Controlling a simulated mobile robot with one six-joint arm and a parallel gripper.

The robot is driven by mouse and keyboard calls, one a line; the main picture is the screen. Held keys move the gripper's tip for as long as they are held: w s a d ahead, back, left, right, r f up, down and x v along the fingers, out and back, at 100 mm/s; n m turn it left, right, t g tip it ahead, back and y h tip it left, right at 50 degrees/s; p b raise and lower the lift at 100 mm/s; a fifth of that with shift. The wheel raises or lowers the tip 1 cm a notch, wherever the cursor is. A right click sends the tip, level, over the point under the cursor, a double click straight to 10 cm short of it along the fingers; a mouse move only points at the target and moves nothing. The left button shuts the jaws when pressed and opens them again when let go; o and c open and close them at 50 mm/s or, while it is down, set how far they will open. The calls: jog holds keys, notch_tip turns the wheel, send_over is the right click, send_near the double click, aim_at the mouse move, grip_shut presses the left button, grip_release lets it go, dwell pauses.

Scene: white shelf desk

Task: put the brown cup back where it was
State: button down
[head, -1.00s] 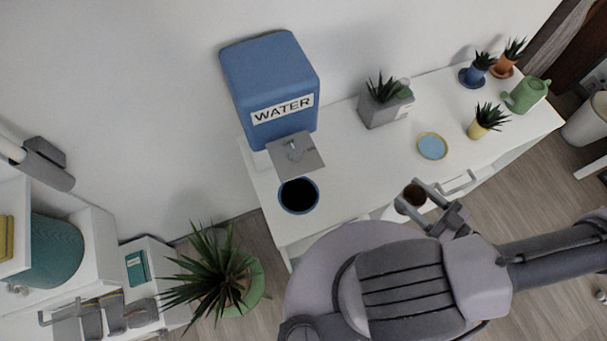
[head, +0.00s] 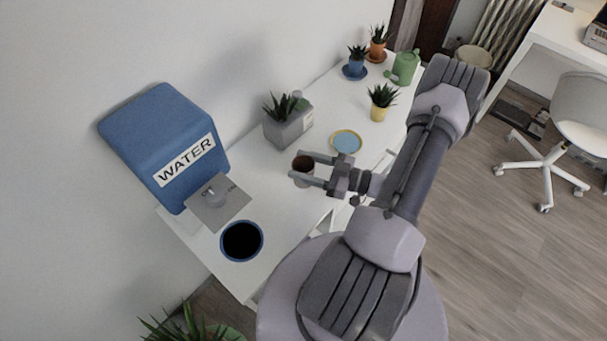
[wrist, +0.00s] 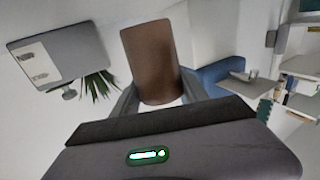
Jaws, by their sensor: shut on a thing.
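The brown cup (head: 303,163) is between the fingers of my gripper (head: 304,170) in the head view. My gripper is shut on it, over the white desk in front of the grey planter. In the wrist view the brown cup (wrist: 151,62) stands large in the middle, its lower part between the fingers. I cannot tell whether the cup touches the desk. A blue plate with a yellow rim (head: 346,142) lies on the desk to the right of the cup.
The blue water dispenser (head: 165,145) stands at the left, with a dark blue-rimmed bowl (head: 241,241) before it. The grey planter (head: 288,124) is behind the cup. A yellow pot (head: 378,112) and green watering can (head: 405,66) stand farther right. Bare white desk (head: 258,190) lies between dispenser and cup.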

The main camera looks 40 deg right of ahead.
notch_tip(320, 180, down, 4)
jog(key=shift+r+b, duration=0.1)
jog(key=shift+b, duration=0.65)
jog(key=shift+r, duration=0.2)
jog(key=c, duration=0.6)
grip_release()
jog(key=shift+f, duration=0.15)
